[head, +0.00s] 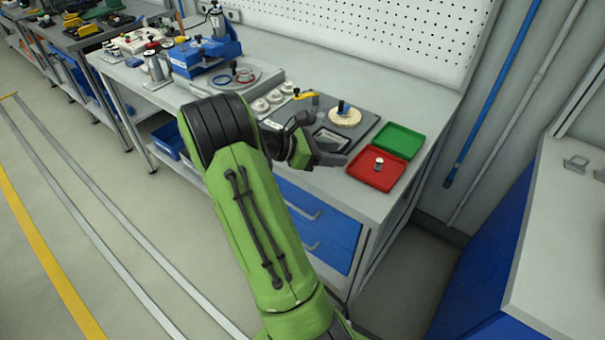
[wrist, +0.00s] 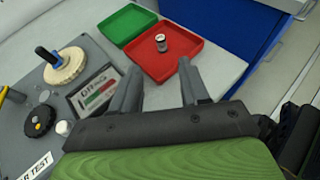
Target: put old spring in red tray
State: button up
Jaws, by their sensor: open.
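The old spring (wrist: 161,43) is a small metallic cylinder standing in the red tray (wrist: 178,67). In the head view the spring (head: 379,163) stands near the middle of the red tray (head: 369,181). My gripper (wrist: 160,86) is open with nothing between its fingers. It is just short of the red tray's near edge in the wrist view, apart from the spring. In the head view my gripper (head: 340,154) is left of the tray, partly hidden by my wrist.
A green tray (head: 400,139) adjoins the red tray on its far side. A grey test plate holds a cream disc with a blue-black handle (head: 343,115), a black knob (wrist: 39,121) and a labelled panel (wrist: 95,90). Several white round parts and a yellow tool (head: 306,95) lie farther left.

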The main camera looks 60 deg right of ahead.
jog(key=w+a+r+m+t+y, duration=0.25)
jog(key=a+t, duration=0.35)
jog(key=a, duration=0.4)
jog(key=w+a+r+m+t+y, duration=0.25)
jog(key=w+a+m+t, duration=0.2)
jog(key=a, duration=0.55)
jog(key=s+a+m+t+y, duration=0.1)
jog(key=s+a, duration=0.3)
jog(key=a, duration=0.4)
jog(key=s+a+r+m+t+y, duration=0.1)
jog(key=s+a+t+y, duration=0.2)
jog(key=a, duration=0.6)
jog(key=shift+s+r+y, duration=0.15)
jog(key=shift+s+y, duration=0.25)
jog(key=shift+a+r, duration=0.1)
